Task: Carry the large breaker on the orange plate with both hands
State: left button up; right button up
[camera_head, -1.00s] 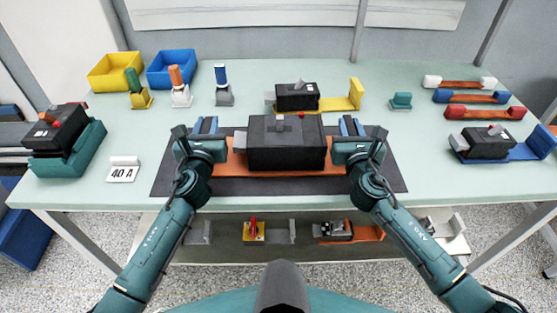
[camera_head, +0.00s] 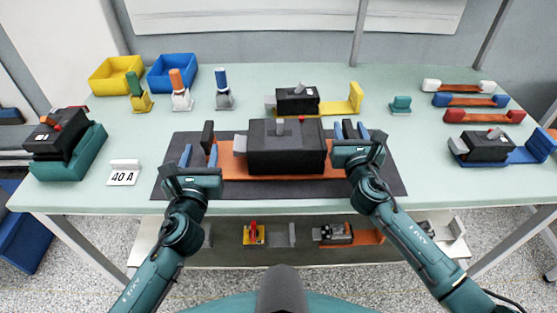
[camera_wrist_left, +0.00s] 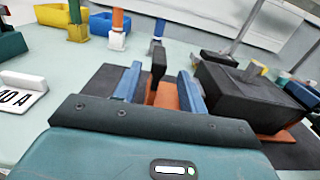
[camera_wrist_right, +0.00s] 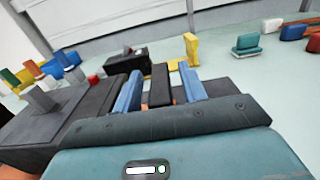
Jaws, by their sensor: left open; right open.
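The large breaker (camera_head: 286,149) is a dark grey box with a grey lever on top. It sits on the orange plate (camera_head: 236,166), on a dark mat. A black upright handle (camera_head: 208,134) stands at the plate's left end; another black handle (camera_wrist_right: 161,84) stands at its right end. My left gripper (camera_head: 199,156) is open, and in the left wrist view the left handle (camera_wrist_left: 158,66) shows between its blue fingers. My right gripper (camera_head: 350,130) is open, with the right handle between its fingers in the right wrist view. Neither gripper grips a handle; exact depth is unclear.
The dark mat (camera_head: 172,183) lies at the bench's front edge. A smaller breaker (camera_head: 297,99) on a yellow plate stands behind. A teal stand (camera_head: 62,165) with a breaker and a 40 A card (camera_head: 123,174) are at left. A blue-plate breaker (camera_head: 487,145) is at right.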

jog(key=shift+s, duration=0.25)
pick_arm(q)
jog(key=s, duration=0.3)
pick_arm(e)
jog(key=s, duration=1.1)
jog(key=shift+s+d, duration=0.2)
jog(key=shift+s, duration=0.05)
pick_arm(q)
jog(key=shift+s, duration=0.1)
